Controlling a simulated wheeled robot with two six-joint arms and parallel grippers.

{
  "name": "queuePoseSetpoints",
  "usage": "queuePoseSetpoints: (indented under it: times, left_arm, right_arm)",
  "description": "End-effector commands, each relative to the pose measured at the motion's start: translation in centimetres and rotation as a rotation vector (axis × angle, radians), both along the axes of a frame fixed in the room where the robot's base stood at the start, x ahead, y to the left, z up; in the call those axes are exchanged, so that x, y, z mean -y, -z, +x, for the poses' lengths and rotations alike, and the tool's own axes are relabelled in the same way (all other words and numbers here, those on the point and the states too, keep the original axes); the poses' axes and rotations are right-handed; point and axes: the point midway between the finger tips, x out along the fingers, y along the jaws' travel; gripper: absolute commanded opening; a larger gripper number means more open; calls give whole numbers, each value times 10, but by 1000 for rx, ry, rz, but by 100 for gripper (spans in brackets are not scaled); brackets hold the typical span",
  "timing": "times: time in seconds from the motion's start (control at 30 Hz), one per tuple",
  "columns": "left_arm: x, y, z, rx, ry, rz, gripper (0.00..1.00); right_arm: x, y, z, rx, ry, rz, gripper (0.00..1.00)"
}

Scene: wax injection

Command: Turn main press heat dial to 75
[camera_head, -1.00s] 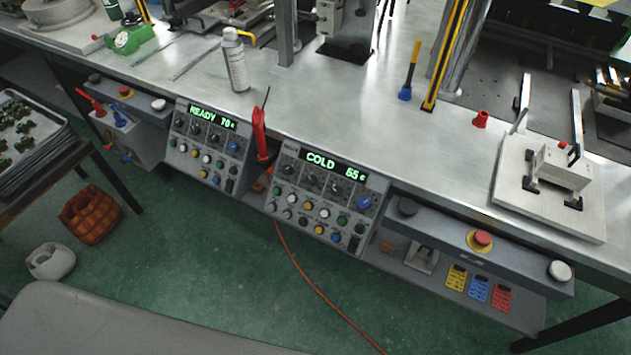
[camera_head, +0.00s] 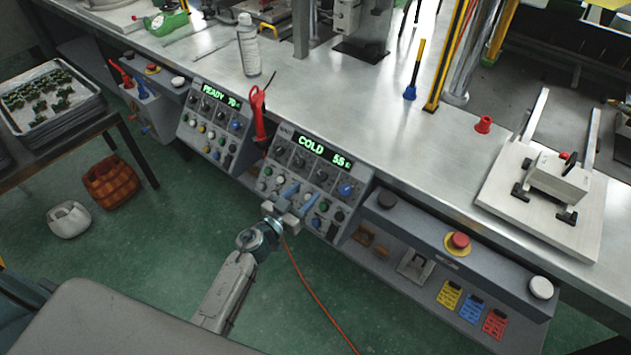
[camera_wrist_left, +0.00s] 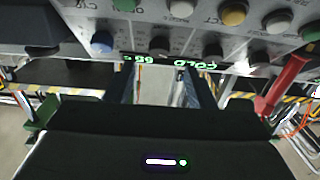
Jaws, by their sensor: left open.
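The heat control panel (camera_head: 317,178) on the bench front has a green display (camera_head: 325,150) reading COLD 55. A blue dial (camera_head: 346,189) sits at the right end of its row of dark knobs. The display shows upside down in the left wrist view (camera_wrist_left: 168,62), with a blue knob (camera_wrist_left: 102,40) to its left. My left gripper (camera_head: 298,193) is open and empty in front of the panel's lower buttons, left of the blue dial. Its fingers partly cover some buttons. I cannot tell whether they touch the panel. My right gripper is not in view.
A second panel (camera_head: 212,127) reading READY 70 stands to the left. A red-handled tool (camera_head: 257,112) hangs between the panels. A ledge with a red stop button (camera_head: 458,241) juts out at right. An orange cable (camera_head: 312,290) runs along the green floor.

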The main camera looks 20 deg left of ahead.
Motion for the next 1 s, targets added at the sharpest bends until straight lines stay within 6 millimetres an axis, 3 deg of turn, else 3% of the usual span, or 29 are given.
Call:
queuePoseSetpoints:
  times: [0.1,0.3,0.7,0.73,0.93,1.0]
  left_arm:
    - [8,0,23,1,-1,-3,49]
    - [16,1,49,-1,-1,-2,49]
    - [19,1,57,-1,-2,-1,49]
    - [19,1,57,-1,-2,-1,47]
    - [19,1,57,-2,-2,0,8]
    - [19,1,57,-2,-2,0,5]
  right_arm:
    - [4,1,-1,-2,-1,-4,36]
    - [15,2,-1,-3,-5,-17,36]
    - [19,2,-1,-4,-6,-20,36]
    - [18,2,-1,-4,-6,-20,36]
    - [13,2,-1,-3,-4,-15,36]
    - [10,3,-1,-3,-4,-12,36]
